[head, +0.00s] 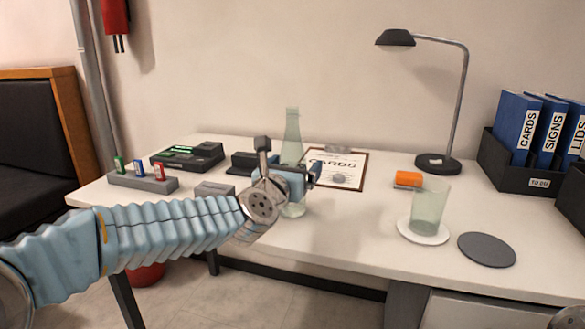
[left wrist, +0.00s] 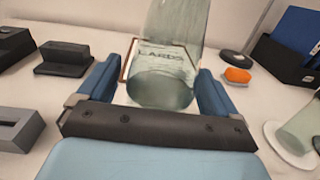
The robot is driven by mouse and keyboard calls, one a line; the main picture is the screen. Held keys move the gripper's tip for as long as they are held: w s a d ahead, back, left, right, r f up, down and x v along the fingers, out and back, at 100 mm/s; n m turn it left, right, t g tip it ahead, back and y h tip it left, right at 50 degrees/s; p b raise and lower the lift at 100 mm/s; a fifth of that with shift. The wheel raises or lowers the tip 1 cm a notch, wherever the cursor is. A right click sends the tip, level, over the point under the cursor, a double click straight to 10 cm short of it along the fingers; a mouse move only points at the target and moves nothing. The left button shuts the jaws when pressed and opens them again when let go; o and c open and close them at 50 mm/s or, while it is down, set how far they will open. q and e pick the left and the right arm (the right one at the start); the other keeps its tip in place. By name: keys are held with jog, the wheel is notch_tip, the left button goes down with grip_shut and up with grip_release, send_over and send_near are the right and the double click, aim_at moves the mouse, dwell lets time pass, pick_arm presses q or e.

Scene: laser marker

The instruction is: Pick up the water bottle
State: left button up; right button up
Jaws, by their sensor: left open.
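The water bottle (head: 292,133) is a tall, pale green, see-through bottle standing upright on the white desk. In the head view my left gripper and wrist hide its middle, and a bit of its base shows below them. In the left wrist view the bottle (left wrist: 163,85) is between the two blue fingers of my left gripper (left wrist: 158,92). The fingers are apart, with a gap visible on each side of the bottle. In the head view my left gripper (head: 298,178) is at the bottle's lower half. My right gripper is not clearly in view.
A clipboard (head: 345,175) lies behind the bottle. To the right are a glass (head: 429,207) on a white coaster (head: 407,231), a dark round mat (head: 487,250), an orange block (head: 408,178) and a lamp (head: 461,100). Black devices (head: 187,156) stand left. The front middle of the desk is clear.

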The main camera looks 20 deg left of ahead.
pick_arm(q)
jog(key=shift+w, duration=0.45)
jog(key=shift+c, duration=0.4)
jog(key=c, duration=1.4)
jog(key=shift+r, duration=0.2)
jog(key=shift+c, duration=0.2)
